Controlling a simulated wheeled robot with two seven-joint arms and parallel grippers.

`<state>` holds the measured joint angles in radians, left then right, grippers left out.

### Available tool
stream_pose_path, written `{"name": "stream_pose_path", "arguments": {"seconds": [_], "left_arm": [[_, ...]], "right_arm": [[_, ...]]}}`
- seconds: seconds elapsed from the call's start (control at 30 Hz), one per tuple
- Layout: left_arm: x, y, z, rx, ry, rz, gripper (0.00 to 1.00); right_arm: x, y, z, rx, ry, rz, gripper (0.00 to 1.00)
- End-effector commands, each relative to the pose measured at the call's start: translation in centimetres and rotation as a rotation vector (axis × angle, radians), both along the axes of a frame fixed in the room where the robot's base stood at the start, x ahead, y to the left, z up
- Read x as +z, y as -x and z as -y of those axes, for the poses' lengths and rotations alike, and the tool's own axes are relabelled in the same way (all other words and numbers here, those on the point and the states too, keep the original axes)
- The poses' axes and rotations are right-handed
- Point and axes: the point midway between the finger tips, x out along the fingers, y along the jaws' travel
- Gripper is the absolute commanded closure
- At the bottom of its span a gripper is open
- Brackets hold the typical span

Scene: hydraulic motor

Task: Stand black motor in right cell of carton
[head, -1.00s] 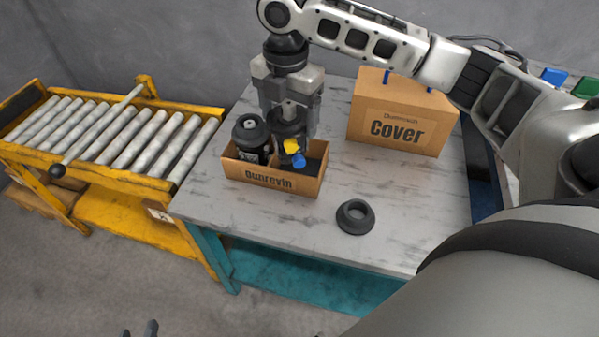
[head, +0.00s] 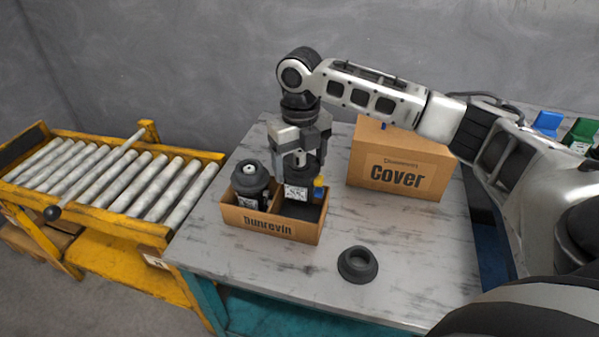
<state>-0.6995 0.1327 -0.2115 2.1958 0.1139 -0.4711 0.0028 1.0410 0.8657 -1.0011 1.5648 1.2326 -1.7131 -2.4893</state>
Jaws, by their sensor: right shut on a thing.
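The black motor (head: 296,193) is upright in my right gripper (head: 299,163), which is shut on its upper part. Its white label faces the camera, and yellow and blue fittings show on its right side. The motor is at the right cell of the open carton (head: 268,225), marked "Dunrovin". Its lower end is at about rim height or inside; I cannot tell whether it touches the floor. A second dark motor (head: 249,181) stands upright in the left cell. My left gripper is not in view.
A yellow roller conveyor (head: 110,180) is at left. Blue (head: 548,122) and green (head: 583,131) bins are at far right.

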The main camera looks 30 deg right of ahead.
Motion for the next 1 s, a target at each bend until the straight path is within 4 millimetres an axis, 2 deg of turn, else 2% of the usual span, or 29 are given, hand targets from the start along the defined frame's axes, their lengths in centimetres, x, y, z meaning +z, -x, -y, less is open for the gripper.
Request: {"name": "stream_pose_path", "arguments": {"seconds": [0.27,0.5,0.6,1.0], "left_arm": [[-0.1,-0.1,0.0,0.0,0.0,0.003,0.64],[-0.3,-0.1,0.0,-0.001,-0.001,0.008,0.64],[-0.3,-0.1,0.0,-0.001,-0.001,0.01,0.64],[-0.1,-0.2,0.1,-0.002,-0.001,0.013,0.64]], "right_arm": [[-2.1,-0.2,0.0,-0.002,-0.002,0.008,0.94],[-5.4,-0.2,0.0,-0.004,-0.001,0.008,0.94],[-6.3,-0.2,0.0,-0.004,-0.001,0.008,0.94],[-6.6,-0.2,0.0,-0.003,-0.002,0.01,0.94]]}}
